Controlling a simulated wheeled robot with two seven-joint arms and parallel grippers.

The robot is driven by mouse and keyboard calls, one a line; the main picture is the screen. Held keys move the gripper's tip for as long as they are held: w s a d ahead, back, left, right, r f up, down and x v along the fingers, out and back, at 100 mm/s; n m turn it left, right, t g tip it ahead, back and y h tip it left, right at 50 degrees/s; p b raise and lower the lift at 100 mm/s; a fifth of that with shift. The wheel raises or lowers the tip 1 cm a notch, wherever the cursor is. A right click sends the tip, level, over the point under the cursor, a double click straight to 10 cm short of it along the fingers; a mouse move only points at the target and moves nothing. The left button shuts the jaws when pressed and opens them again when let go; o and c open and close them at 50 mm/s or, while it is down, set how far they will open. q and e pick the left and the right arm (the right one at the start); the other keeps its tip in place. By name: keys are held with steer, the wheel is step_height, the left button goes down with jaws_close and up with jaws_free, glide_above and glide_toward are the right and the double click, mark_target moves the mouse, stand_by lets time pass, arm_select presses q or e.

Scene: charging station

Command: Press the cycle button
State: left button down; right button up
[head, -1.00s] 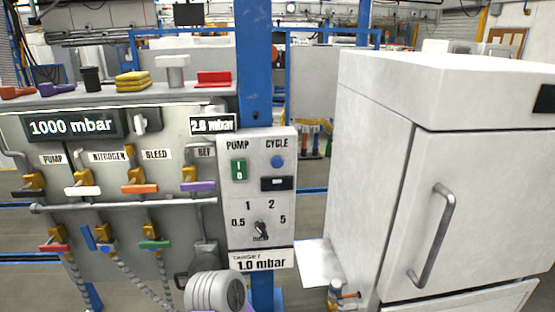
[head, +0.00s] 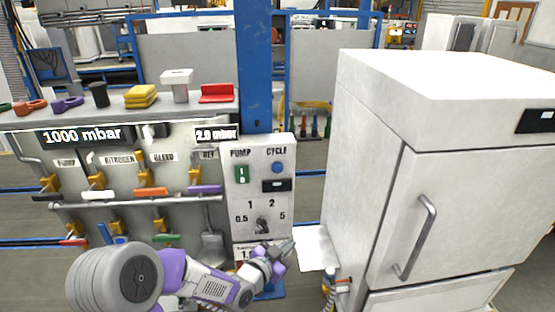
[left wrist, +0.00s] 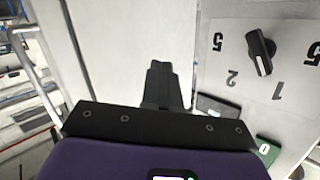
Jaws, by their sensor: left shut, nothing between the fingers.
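The cycle button (head: 277,168) is a round blue button under the word CYCLE on the white control box (head: 284,226) in the head view. In the left wrist view it does not show; my gripper's dark body covers that part of the panel. My left gripper (head: 288,249) is at the lower right edge of the box in the head view, below the cycle button and apart from it. In the left wrist view its fingers (left wrist: 163,82) are together and empty, and the panel lies to the right. My right gripper is not in view.
The box also carries a green pump switch (head: 242,174), a dark display (head: 276,185) and a black selector knob (head: 263,225). A valve panel (head: 125,218) with coloured handles stands left. A large white cabinet (head: 440,95) stands right, with a gap between.

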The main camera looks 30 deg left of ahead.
mark_target(277, 168)
arm_select(q)
step_height(277, 168, up, 18)
steer(key=s+a+m+t+h+p, duration=0.1)
steer(key=m+t+p, duration=0.2)
steer(key=m, duration=0.2)
steer(key=shift+s+a+f, duration=0.2)
steer(key=shift+s+a, duration=0.1)
steer(key=shift+p, duration=0.3)
steer(key=shift+w+a+p, duration=0.3)
steer(key=shift+w+a, duration=0.55)
steer(key=shift+w, duration=0.35)
steer(key=shift+w+a+p, duration=0.35)
steer(key=shift+w+a, duration=0.45)
steer(key=shift+w, duration=0.45)
steer(key=shift+w+a+p, duration=0.3)
steer(key=shift+w+a, duration=0.55)
steer(key=shift+w, duration=0.35)
steer(key=shift+w, duration=0.1)
steer(key=shift+w+a+b, duration=0.25)
steer(key=shift+b, duration=0.1)
